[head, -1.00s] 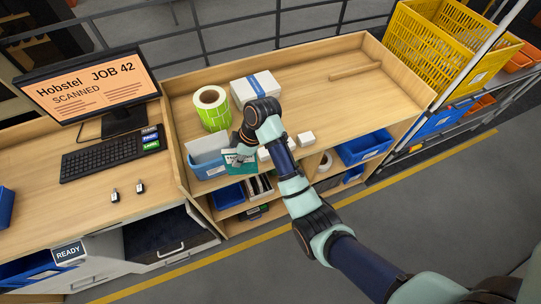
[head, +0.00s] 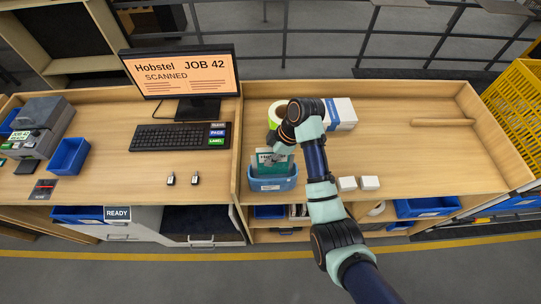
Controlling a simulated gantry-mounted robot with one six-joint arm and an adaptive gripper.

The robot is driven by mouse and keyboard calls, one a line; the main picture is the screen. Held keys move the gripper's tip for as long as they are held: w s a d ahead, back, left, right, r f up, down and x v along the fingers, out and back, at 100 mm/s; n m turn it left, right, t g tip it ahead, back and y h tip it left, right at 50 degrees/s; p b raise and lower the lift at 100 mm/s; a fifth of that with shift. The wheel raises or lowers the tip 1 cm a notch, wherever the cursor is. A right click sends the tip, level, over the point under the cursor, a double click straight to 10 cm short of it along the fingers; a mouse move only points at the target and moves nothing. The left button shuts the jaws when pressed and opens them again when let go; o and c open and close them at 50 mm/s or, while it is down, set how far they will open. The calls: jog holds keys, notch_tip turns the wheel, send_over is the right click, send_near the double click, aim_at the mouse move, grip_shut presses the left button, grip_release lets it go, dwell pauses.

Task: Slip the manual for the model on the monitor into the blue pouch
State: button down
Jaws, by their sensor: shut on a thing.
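The monitor (head: 182,73) shows "Hobstel JOB 42 SCANNED". My gripper (head: 274,148) is shut on a teal manual (head: 273,166) with a pale title band that is too small to read fully. The manual hangs roughly upright at the light-blue open container (head: 272,185), which looks like the blue pouch, at the front left of the right-hand bench. The manual's lower edge appears behind the container's front wall; I cannot tell how deep it sits. The fingertips are partly hidden by my wrist.
A keyboard (head: 178,137) and a raised wooden divider are left. The bench's right half is mostly clear.

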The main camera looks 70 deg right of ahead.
aim_at(270, 171)
jog(key=shift+f+b, duration=2.6)
jog(key=shift+f, duration=2.35)
jog(key=c, duration=1)
grip_release()
jog(key=shift+c, duration=0.2)
notch_tip(270, 171, up, 8)
jog(key=p, duration=0.7)
jog(key=shift+r+p, duration=0.15)
jog(key=shift+p, duration=0.15)
